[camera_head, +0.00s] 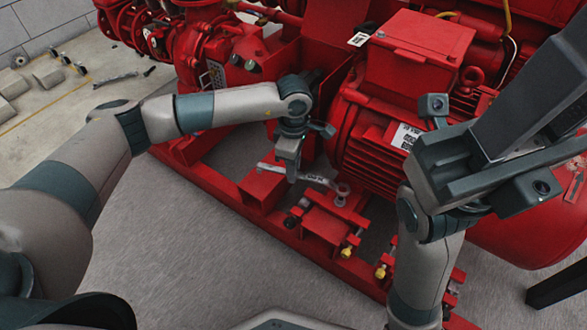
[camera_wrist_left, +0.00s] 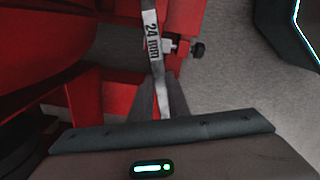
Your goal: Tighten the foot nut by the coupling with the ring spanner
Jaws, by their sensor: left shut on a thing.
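The ring spanner (camera_head: 312,178) is a pale metal bar with a dark marking on its shank. In the left wrist view the spanner (camera_wrist_left: 153,45) carries a "24 mm" label and runs up out of the frame. My left gripper (camera_head: 291,172) points down and is shut on the spanner's handle. The spanner's right end lies at the foot nut (camera_head: 342,190) on the red motor foot by the coupling. I cannot tell whether the ring sits fully around the nut. My right gripper (camera_head: 505,150) is raised in front of the motor at the right, its jaw opening unclear.
The red motor (camera_head: 385,130) stands just behind the spanner. Red foot blocks with yellow-tipped bolts (camera_head: 347,252) lie on the red base frame (camera_head: 220,193). Bare grey floor (camera_head: 190,260) is in front. Loose tools (camera_head: 115,79) lie on the floor at the far left.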

